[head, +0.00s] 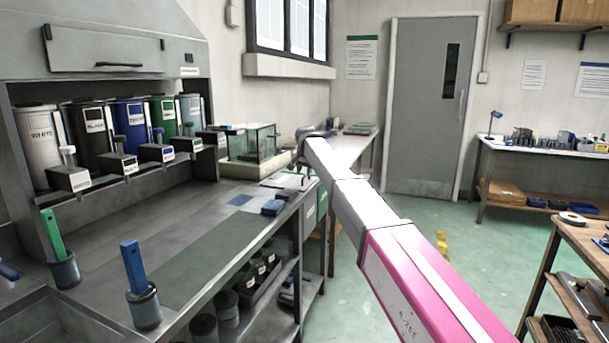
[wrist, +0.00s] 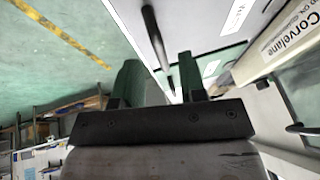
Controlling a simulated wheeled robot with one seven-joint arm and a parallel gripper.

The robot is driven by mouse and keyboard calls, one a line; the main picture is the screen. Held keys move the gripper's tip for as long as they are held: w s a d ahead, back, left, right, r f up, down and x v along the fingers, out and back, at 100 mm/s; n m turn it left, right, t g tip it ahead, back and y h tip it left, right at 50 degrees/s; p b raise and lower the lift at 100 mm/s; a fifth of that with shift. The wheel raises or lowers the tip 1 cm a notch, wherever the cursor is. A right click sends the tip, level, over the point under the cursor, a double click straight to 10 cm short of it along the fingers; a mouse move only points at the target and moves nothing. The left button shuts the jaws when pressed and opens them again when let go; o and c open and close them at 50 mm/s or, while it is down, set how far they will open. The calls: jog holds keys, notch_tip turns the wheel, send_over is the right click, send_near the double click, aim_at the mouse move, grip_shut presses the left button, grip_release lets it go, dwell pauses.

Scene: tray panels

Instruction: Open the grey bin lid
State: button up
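My gripper (wrist: 159,60) is open, with its two dark fingers apart and nothing held between them. A dark bar handle (wrist: 153,32) on a pale grey panel (wrist: 130,12) lies just beyond the fingertips, overlapping the gap between them; I cannot tell whether they touch. Whether this panel is the grey bin lid is unclear. In the head view my arm reaches forward to the far end of the bench, and the fingers are hard to make out there. Pale and green bin fronts (head: 310,215) show partly at that bench end. A grey canister (head: 190,108) stands on the shelf.
A grey workbench (head: 110,262) runs along the left, with a glass tank (head: 250,142) and a blue block (head: 273,207) on it. A wooden bench (head: 575,240) stands at right. Green floor (head: 480,260) is open between.

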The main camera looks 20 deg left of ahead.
jog(key=shift+x, duration=1.1)
grip_shut()
